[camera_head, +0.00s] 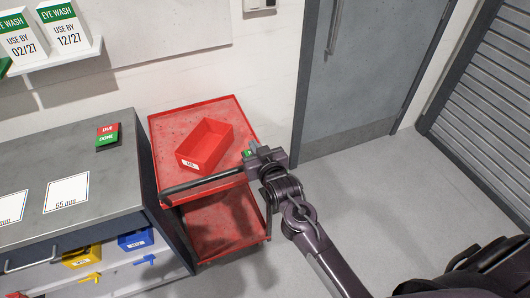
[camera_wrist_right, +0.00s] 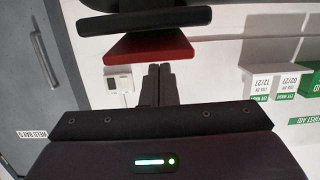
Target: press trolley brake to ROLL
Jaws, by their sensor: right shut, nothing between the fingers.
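The red trolley (camera_head: 165,121) stands beside the grey workbench, with a top tray and a lower shelf (camera_head: 225,224). A dark bar (camera_head: 205,184) runs along its near side. My right gripper (camera_head: 255,150) is at the trolley's right edge, around top-tray height. A small green part (camera_head: 247,153) shows beside its fingers; I cannot tell whether they touch it. In the right wrist view the fingers (camera_wrist_right: 158,72) are shut together and empty, close to a red wedge-shaped part (camera_wrist_right: 150,47) and a black bar (camera_wrist_right: 137,20). No brake lettering is readable. My left gripper is not in view.
A red bin (camera_head: 204,145) sits on the trolley's top tray. The workbench (camera_head: 70,150) on the left carries cards and a red-and-green sign (camera_head: 107,136). A grey door (camera_head: 365,75) is behind. Open floor (camera_head: 420,195) lies to the right.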

